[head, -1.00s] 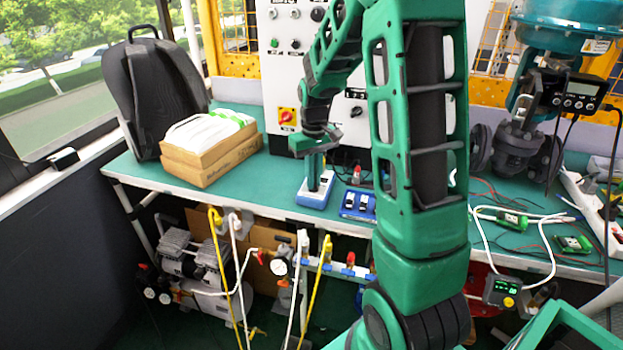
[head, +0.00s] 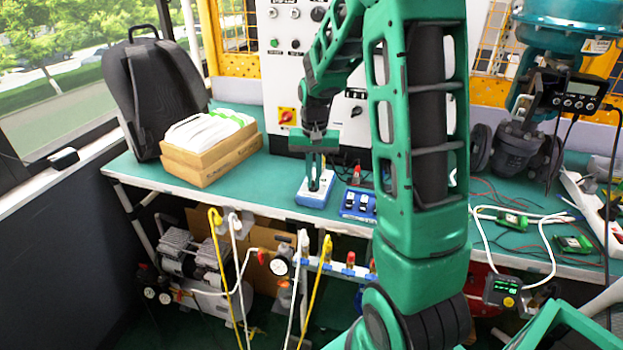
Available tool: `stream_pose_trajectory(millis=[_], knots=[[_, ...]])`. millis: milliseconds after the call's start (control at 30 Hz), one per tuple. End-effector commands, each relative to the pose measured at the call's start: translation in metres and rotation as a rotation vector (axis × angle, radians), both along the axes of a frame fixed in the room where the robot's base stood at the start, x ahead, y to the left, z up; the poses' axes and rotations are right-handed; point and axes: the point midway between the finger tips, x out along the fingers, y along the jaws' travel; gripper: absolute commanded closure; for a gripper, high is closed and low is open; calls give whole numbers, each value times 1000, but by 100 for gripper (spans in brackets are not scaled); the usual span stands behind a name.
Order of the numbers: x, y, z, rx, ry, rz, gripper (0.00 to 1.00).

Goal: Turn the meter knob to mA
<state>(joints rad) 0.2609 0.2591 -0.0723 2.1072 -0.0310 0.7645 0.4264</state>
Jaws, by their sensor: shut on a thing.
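The meter (head: 316,197) is a small blue and white box lying on the green bench, left of centre in the head view. My gripper (head: 314,184) points straight down over it, with its fingertips at the meter's top face. The fingers are shut on the knob, which is small and mostly hidden between them. The knob's pointer and the mA mark cannot be read at this size.
A blue switch block (head: 358,205) sits just right of the meter. Cardboard boxes (head: 211,160) and a black backpack (head: 158,95) stand to the left. The control panel (head: 287,65) rises behind. The bench (head: 262,188) is clear between boxes and meter.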

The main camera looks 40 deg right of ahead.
Motion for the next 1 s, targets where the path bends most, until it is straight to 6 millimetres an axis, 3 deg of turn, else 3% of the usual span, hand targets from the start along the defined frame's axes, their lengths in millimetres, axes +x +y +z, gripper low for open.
stream_pose_trajectory(millis=[333,867,900,967,1000], knots=[[1,0,1,0,-3,-146,100],[2,1,1,0,-4,-172,100],[2,1,1,0,-4,-171,87],[1,1,1,1,-3,-171,73],[1,1,1,1,-3,-171,73]])
